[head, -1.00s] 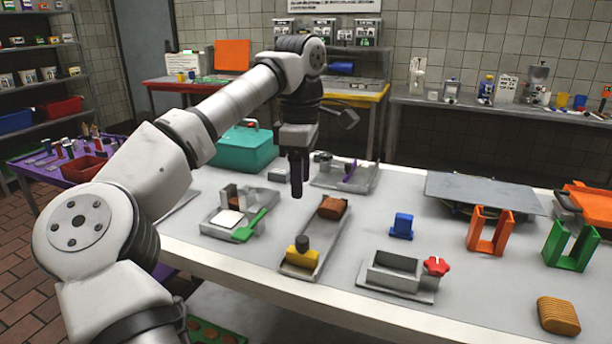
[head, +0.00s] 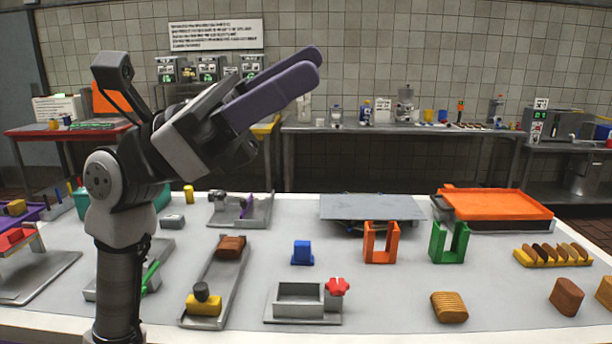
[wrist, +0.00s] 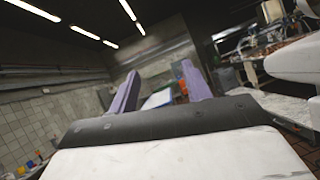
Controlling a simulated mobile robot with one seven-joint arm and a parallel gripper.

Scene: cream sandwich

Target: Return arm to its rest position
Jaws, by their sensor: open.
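My gripper (head: 310,64) is raised high above the left part of the table in the head view. Its two purple fingers point up and to the right, apart from each other, with nothing between them. The wrist view also shows my gripper (wrist: 158,88) with its fingers spread and empty, facing the tiled wall and ceiling lights. My arm is folded upright at the left of the head view and hides part of the table's left side.
The white table (head: 390,300) carries a grey plate (head: 370,207), an orange tray (head: 495,205), an orange frame (head: 381,256), a green frame (head: 434,254), a blue block (head: 302,256) and a grey box fixture (head: 300,312). The air around my gripper is clear.

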